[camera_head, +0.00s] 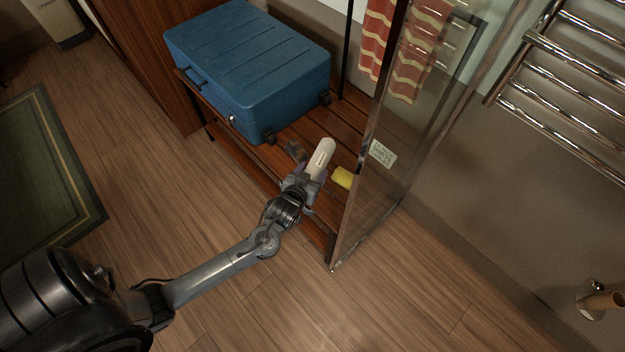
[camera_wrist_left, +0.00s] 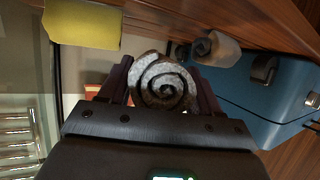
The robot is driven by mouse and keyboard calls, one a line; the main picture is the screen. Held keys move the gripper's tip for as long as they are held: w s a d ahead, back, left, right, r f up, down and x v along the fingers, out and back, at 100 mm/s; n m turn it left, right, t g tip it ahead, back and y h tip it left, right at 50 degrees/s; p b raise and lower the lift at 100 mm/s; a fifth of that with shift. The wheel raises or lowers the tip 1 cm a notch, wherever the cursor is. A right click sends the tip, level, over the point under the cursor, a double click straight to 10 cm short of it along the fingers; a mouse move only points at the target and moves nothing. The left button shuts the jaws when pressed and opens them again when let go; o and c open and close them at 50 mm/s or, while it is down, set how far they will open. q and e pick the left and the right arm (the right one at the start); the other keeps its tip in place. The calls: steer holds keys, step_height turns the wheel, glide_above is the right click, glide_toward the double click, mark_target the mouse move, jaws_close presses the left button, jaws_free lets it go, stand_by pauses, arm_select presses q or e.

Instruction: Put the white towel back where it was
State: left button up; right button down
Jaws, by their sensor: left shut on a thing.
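The white towel (camera_head: 320,157) is a rolled cylinder at the end of my left arm in the head view. In the left wrist view its spiral end (camera_wrist_left: 163,85) faces the camera. My left gripper (camera_head: 309,180) is shut on it, with one finger on each side. It holds the towel at the slatted wooden rack (camera_head: 347,122), between the blue case and the glass panel. I cannot tell whether the towel touches the slats. My right gripper is not in view.
A blue case (camera_head: 250,65) stands on the rack. A small grey roll (camera_head: 295,151) lies left of the towel, and a yellow item (camera_head: 343,178) lies right of it. A glass panel (camera_head: 372,170) stands close on the right. A red striped towel (camera_head: 405,45) hangs behind.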

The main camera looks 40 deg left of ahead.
arm_select(q)
step_height(320, 180, down, 3)
steer(key=shift+w+a+b, duration=0.1)
steer(key=shift+b, duration=0.6)
steer(key=shift+f, duration=0.35)
steer(key=shift+f, duration=0.1)
steer(key=o, duration=1.2)
